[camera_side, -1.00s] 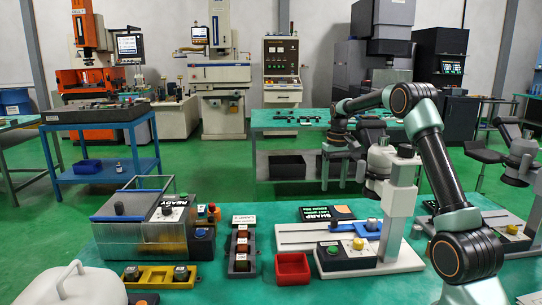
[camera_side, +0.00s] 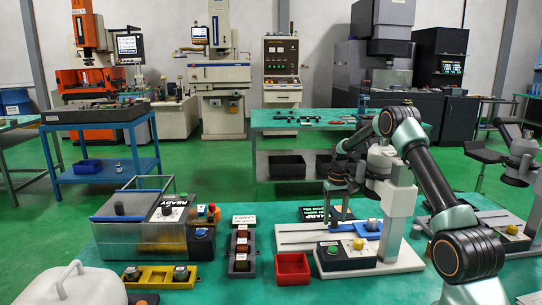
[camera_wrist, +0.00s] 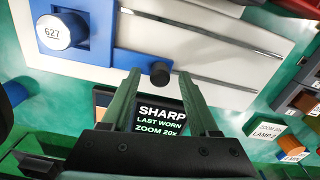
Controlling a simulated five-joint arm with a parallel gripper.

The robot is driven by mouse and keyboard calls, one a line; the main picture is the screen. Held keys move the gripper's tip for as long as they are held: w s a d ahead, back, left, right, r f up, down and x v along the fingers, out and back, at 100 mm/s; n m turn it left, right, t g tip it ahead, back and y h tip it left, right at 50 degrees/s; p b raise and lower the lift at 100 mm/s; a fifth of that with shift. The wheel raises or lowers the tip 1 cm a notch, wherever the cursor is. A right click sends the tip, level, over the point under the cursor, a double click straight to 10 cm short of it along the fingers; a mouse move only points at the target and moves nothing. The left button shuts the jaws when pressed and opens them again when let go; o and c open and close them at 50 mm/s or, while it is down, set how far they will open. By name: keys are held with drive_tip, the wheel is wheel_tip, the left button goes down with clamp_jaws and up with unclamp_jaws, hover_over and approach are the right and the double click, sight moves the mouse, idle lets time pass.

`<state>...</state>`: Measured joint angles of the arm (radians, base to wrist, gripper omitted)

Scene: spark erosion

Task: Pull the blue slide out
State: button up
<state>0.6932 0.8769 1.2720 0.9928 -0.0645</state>
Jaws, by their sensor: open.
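The blue slide (camera_side: 360,234) lies on a pale, slotted bed (camera_side: 300,232) on the green bench. In the wrist view the blue slide (camera_wrist: 122,58) carries a round piece marked 627 (camera_wrist: 62,30) at its left part, and a small dark knob (camera_wrist: 160,74) stands at its narrow end. My gripper (camera_side: 341,213) is open and points down over that narrow end. In the wrist view my gripper (camera_wrist: 160,76) has its fingertips on either side of the knob, apart from it. The side view hides the knob behind the fingers.
A display reading SHARP (camera_wrist: 160,120) lies behind the slide, near the fingers. A pale column (camera_side: 399,205) stands right of the slide. A black box with green and yellow buttons (camera_side: 345,257) and a red bin (camera_side: 292,269) are in front. A lamp block (camera_side: 241,248) stands left.

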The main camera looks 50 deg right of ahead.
drive_tip(key=shift+f, duration=0.45)
clamp_jaws()
idle(1.2)
